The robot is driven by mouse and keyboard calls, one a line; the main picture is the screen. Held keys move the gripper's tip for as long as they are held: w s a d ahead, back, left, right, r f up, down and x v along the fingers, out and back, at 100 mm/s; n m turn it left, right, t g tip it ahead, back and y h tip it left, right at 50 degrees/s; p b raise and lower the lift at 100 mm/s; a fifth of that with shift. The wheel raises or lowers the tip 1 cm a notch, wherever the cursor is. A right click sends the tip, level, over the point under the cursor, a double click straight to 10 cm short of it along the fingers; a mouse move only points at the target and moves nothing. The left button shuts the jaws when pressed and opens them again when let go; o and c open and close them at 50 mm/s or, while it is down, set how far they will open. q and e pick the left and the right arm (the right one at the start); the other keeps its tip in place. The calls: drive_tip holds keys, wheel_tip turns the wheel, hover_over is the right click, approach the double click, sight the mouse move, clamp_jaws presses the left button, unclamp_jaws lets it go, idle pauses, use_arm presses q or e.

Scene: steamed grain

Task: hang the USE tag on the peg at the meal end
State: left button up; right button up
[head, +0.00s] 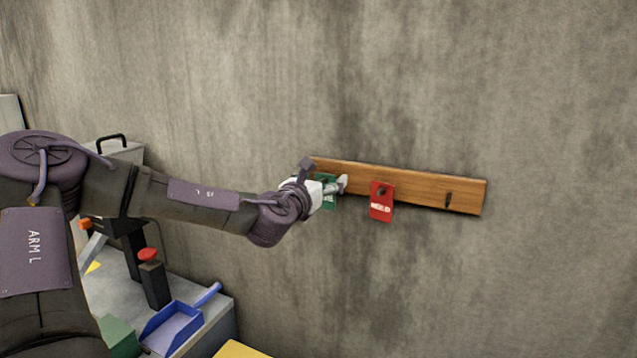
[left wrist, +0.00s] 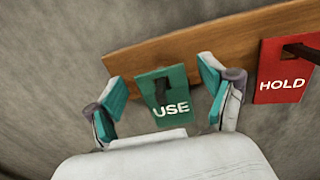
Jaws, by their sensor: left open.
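The green USE tag (left wrist: 169,100) hangs on a dark peg (left wrist: 161,90) on the wooden board (head: 425,189) on the wall. In the head view the tag (head: 327,188) is partly hidden behind my left gripper (head: 340,186). My left gripper (left wrist: 163,108) is open, with one fingertip on each side of the USE tag and gaps to both. The red HOLD tag (head: 382,203) hangs on a peg to the right; it also shows in the left wrist view (left wrist: 284,68). A bare peg (head: 449,199) is at the board's right end. My right gripper is out of view.
At the lower left a grey bench (head: 215,318) holds a blue dustpan (head: 172,326), a post with a red knob (head: 149,254) and a green object (head: 118,336). A yellow surface (head: 240,350) shows at the bottom. The wall right of the board is clear.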

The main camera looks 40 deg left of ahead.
use_arm(q)
drive_tip(key=v, duration=1.2)
